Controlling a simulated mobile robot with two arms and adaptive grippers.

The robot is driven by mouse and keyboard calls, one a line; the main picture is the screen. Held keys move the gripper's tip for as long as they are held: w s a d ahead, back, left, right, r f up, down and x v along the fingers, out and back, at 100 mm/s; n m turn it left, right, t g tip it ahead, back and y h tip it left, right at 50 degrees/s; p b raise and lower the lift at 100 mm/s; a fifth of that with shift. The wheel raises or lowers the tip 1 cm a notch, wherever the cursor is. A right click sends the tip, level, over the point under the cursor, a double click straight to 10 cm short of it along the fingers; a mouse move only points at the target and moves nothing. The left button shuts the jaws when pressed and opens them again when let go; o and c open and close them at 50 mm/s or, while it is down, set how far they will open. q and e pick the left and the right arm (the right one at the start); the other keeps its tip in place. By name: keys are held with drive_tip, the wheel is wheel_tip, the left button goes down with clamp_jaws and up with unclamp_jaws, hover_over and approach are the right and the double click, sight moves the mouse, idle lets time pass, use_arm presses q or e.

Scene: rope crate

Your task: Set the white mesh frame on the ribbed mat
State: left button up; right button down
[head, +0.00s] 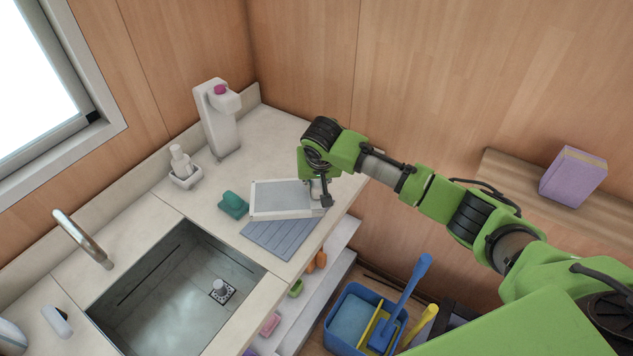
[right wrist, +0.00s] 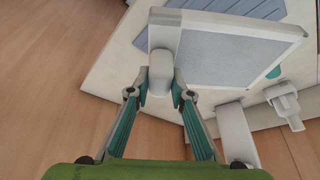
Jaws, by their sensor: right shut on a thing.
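The white mesh frame (head: 283,194) is a flat rectangle with a pale rim and grey mesh, near the counter's right edge. My right gripper (head: 322,196) is shut on its right end. In the right wrist view, the fingers (right wrist: 160,86) close on a rounded white grip at the side of the frame (right wrist: 228,48). The blue-grey ribbed mat (head: 284,238) lies on the counter in front of the frame, which covers its back part. The mat also shows beyond the frame in the right wrist view (right wrist: 245,8). I cannot tell whether the frame touches the counter. My left gripper is out of view.
A green sponge-like item (head: 233,205) sits close to the frame's left end. A sink (head: 180,285) lies front left. A white dispenser (head: 218,118) and a small bottle in a holder (head: 183,166) stand behind. The counter behind the frame is clear.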

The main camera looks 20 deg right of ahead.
sight(317, 199)
drive_tip(key=shift+r+p, duration=0.1)
drive_tip(key=shift+p, duration=0.35)
wheel_tip(317, 199, down, 6)
drive_tip(key=b, duration=0.3)
drive_tip(key=shift+f, duration=0.55)
drive_tip(key=c, duration=1.7)
unclamp_jaws()
drive_tip(key=v, duration=1.2)
